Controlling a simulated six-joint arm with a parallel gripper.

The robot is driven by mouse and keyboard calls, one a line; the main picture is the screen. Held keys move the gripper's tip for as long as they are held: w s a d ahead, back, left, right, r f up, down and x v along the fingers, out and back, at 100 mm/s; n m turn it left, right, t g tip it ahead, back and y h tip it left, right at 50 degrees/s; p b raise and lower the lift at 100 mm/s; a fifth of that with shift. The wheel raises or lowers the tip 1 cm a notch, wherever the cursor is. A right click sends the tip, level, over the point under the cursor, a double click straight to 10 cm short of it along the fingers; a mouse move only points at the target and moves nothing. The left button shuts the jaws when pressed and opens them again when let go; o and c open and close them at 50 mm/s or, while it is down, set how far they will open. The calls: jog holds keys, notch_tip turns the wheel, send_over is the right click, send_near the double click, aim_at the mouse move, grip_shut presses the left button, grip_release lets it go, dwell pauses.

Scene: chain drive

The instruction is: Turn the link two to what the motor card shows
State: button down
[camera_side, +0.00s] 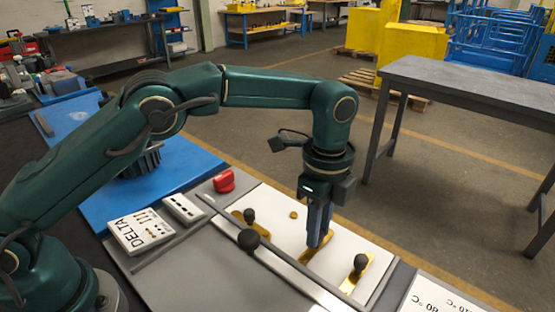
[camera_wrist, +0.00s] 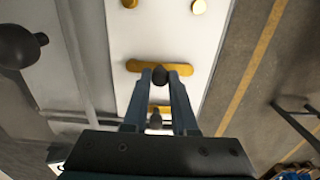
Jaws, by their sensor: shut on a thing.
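My gripper (camera_side: 317,243) points down over the white plate (camera_side: 280,208) and is shut on the black knob (camera_wrist: 160,75) of the middle gold link (camera_side: 313,255). In the wrist view this gold link (camera_wrist: 178,69) lies crosswise, with the knob between my fingertips. One gold link (camera_side: 237,215) with a black knob lies to the left in the side view, and another (camera_side: 355,272) to the right. A white card marked "DELTA III" (camera_side: 140,230) lies left of the plate; I cannot tell whether it is the motor card.
A rail with a large black ball knob (camera_side: 248,240) runs along the plate's near side. A smaller white card (camera_side: 183,208) and a red part (camera_side: 223,181) lie to the left. A card with temperatures (camera_side: 440,298) lies at lower right. A gold peg (camera_side: 294,214) stands on the plate.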

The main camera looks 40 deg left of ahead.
jog(key=shift+d+r, duration=0.1)
jog(key=c, duration=0.7)
grip_release()
jog(key=shift+r, duration=2.55)
